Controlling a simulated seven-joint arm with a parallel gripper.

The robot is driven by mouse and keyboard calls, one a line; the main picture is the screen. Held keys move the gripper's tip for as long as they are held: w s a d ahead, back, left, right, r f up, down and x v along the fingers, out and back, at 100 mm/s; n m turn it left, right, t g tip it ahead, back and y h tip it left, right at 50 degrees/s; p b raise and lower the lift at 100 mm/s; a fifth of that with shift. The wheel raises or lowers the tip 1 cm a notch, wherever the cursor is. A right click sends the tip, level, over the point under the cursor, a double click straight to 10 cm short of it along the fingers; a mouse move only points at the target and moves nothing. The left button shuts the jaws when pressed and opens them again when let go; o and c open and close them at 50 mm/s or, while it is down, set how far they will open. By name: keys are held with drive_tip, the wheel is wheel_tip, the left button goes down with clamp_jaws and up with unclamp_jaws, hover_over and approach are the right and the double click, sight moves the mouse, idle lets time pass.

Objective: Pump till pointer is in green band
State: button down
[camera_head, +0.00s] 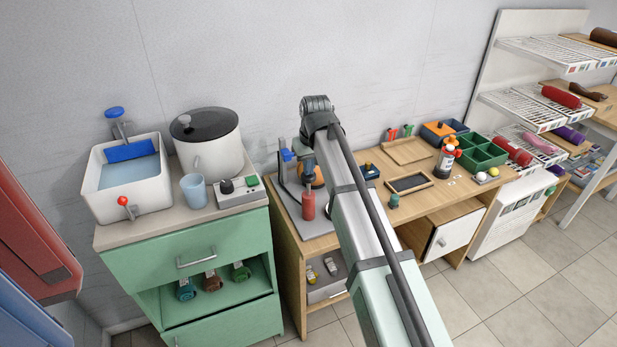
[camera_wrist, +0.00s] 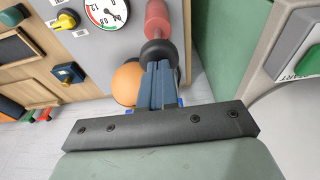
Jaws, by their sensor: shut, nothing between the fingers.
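The pump has a red cylinder (camera_head: 308,206), also seen in the wrist view (camera_wrist: 157,18), with a black round knob (camera_wrist: 158,50) at its near end. My gripper (camera_wrist: 160,68) is shut and empty, its blue-grey fingertips lined up over the knob; I cannot tell whether they touch it. In the head view my gripper (camera_head: 308,172) is just above the red cylinder. A round white gauge (camera_wrist: 106,12) with a red-and-green edge shows at the top of the wrist view, partly cut off. Its pointer reading is too small to tell.
An orange ball-like part (camera_wrist: 126,84) is close beside the fingers. A yellow knob (camera_wrist: 66,21) and a blue valve (camera_wrist: 66,73) sit on the left in the wrist view. The wooden bench (camera_head: 455,192) extends right with trays; a green cabinet (camera_head: 205,245) stands left.

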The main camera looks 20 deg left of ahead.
sight(309, 178)
drive_tip(key=shift+f, duration=2.45)
drive_tip(key=shift+r, duration=3.15)
drive_tip(key=shift+f, duration=0.15)
drive_tip(key=shift+f, duration=3)
drive_tip(key=shift+r, duration=3.15)
